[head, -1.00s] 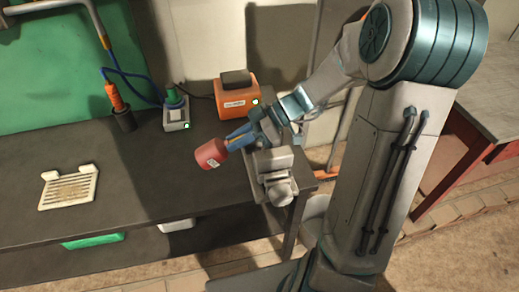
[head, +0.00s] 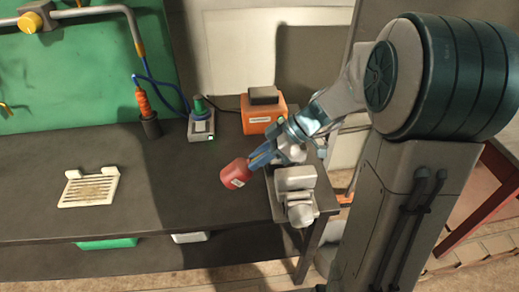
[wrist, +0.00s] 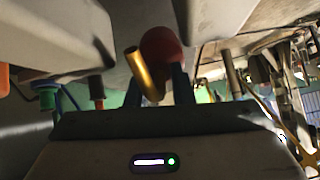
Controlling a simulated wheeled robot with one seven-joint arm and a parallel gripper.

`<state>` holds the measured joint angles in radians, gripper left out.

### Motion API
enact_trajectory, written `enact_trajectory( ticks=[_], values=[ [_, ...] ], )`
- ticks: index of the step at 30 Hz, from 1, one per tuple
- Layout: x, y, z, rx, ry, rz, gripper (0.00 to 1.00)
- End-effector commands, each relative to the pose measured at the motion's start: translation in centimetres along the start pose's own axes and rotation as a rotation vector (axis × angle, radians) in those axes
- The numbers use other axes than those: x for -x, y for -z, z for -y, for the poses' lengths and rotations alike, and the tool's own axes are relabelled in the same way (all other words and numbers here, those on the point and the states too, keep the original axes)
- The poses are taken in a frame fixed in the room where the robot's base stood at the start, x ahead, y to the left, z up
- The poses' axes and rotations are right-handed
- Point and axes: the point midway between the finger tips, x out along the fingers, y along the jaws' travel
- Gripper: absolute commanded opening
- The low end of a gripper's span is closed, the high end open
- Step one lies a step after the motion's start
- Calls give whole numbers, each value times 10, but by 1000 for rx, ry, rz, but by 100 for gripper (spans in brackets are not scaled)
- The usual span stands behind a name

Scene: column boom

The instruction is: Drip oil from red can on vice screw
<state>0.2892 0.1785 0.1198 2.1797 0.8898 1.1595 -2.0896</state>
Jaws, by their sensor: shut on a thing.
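The red can (head: 236,173) is tilted in the head view, just left of the vice, over the dark bench. My gripper (head: 262,158) is shut on it, its blue fingers reaching in from the upper right. In the wrist view the red can (wrist: 162,48) is between the fingers, with a brass-coloured spout (wrist: 146,76) in front of it. The grey vice (head: 296,180) stands on the right end of the bench, its rounded front part toward the near edge. The can looks apart from the vice. No oil drip can be made out.
An orange box (head: 262,118) and a grey device with a green top (head: 201,123) stand at the back. An orange-handled tool (head: 143,102) stands in a dark holder. A cream slotted tray (head: 90,188) lies left. The bench middle (head: 165,195) is clear.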

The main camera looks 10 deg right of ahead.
Motion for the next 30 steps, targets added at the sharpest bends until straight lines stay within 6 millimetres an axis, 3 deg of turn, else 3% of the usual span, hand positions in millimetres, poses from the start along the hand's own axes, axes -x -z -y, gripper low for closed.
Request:
enact_trajectory(
  ticks=[1,5,12,30],
  values=[
    [9,10,2,0,-1,7,0],
    [17,19,4,1,-5,30,0],
    [38,41,8,7,-45,245,0],
    [86,76,14,5,-123,671,0]
  ],
)
